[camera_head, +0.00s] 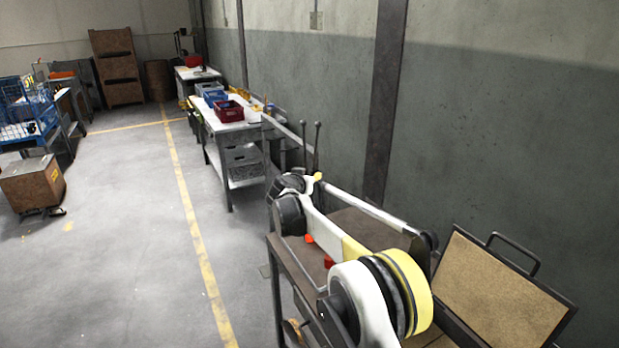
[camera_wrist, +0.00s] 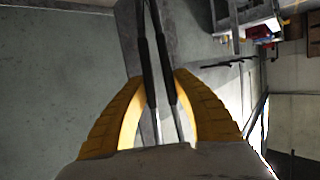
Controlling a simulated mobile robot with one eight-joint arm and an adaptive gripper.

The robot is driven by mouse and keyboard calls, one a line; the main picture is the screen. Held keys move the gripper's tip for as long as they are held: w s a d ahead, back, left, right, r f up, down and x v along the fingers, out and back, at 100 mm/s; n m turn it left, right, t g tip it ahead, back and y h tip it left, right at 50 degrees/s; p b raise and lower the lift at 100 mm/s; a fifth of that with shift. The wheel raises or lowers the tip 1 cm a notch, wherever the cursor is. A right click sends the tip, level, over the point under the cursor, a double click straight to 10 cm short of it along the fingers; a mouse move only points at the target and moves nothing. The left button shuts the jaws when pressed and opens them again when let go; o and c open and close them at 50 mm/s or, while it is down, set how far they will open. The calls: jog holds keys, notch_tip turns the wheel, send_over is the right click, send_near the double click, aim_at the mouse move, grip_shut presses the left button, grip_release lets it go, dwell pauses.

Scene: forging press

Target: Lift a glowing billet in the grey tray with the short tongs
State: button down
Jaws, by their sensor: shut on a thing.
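In the wrist view the yellow fingers of my gripper (camera_wrist: 158,84) are shut on the short tongs (camera_wrist: 149,72). Two dark-sleeved handles run side by side between the fingers. In the head view my gripper (camera_head: 318,177) is mostly hidden behind my own arm, with a bit of yellow showing. Two thin upright rods with round ends show just above it; they may be the tongs' handles. Small orange-red pieces (camera_head: 329,262) show beside my arm over a brown bench; I cannot tell whether they are glowing billets. I cannot make out the grey tray.
The brown-topped bench (camera_head: 352,226) stands below my arm by the grey wall. A brown panel with a handle (camera_head: 500,290) is at the lower right. A workbench with a red bin (camera_head: 229,111) stands farther back. A cardboard box (camera_head: 32,183) is at the left. The floor between is clear.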

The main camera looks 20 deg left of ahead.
jog(key=shift+f+b, duration=0.3)
jog(key=shift+f, duration=0.25)
jog(key=c, duration=1.4)
grip_release()
jog(key=shift+c, duration=0.2)
jog(key=shift+o, duration=0.3)
jog(key=shift+o, duration=0.5)
jog(key=shift+o, duration=0.7)
jog(key=shift+r, duration=0.1)
notch_tip(320, 180, up, 8)
jog(key=p, duration=0.4)
jog(key=shift+r, duration=0.2)
jog(key=shift+o, duration=0.4)
grip_shut()
